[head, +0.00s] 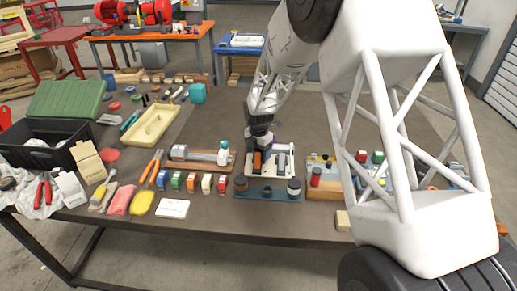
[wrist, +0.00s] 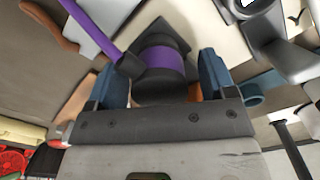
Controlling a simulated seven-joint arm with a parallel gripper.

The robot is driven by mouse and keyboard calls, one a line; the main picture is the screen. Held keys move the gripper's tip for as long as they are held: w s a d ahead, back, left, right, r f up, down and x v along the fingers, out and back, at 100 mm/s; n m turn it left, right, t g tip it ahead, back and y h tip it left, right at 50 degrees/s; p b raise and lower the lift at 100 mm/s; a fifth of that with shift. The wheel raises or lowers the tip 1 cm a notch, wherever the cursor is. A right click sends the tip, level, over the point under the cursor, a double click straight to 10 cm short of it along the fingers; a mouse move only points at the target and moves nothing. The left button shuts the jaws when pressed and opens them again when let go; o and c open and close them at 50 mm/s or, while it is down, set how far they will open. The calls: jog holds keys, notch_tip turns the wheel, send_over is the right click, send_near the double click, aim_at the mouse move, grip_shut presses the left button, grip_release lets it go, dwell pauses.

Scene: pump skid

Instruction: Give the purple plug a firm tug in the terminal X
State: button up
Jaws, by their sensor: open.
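The purple plug (wrist: 160,63) is a dark body with a purple band in the wrist view. A purple lead (wrist: 90,24) runs from it to the upper left. My gripper (wrist: 163,78) is open, with one blue-grey finger on each side of the plug. I cannot tell whether either finger touches it. The plug's far end meets a dark block, and the terminal X label cannot be made out. In the head view my gripper (head: 259,142) is low over a white plate (head: 284,148) on the bench, and the plug cannot be picked out there.
A wooden board with a grey cylinder (head: 203,155) lies left of the plate. A blue-grey strip with round parts (head: 266,192) lies in front. A board with coloured parts (head: 322,190) is to the right, partly behind my arm. Small coloured blocks (head: 191,182) stand front left.

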jog(key=c, duration=1)
